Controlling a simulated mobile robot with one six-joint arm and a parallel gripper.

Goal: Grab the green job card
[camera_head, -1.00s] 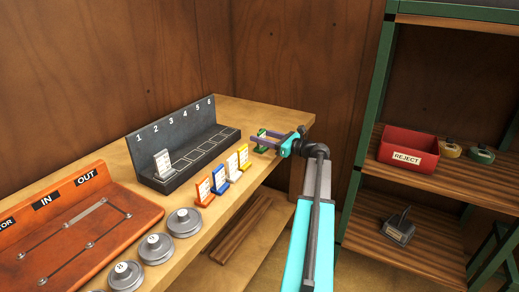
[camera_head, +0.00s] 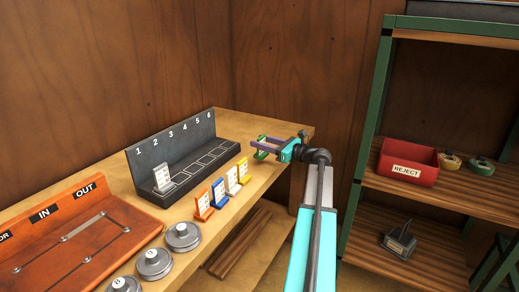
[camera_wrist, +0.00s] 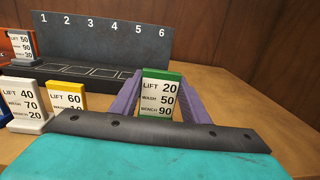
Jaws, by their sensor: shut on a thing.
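The green job card (camera_wrist: 160,95) stands upright between the two purple fingers of my gripper (camera_wrist: 161,92) in the wrist view, reading LIFT 20, WASH 50, BENCH 90. My gripper is shut on it. In the head view my gripper (camera_head: 266,147) reaches in from the right over the bench, with the green card (camera_head: 261,154) at its fingertips, partly hidden by the fingers. I cannot tell whether the card's base touches the bench.
The white (camera_head: 232,180), yellow (camera_head: 243,170), blue (camera_head: 219,193) and orange (camera_head: 204,206) cards stand left of my gripper. A red REJECT bin (camera_head: 408,162) sits on the right shelf.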

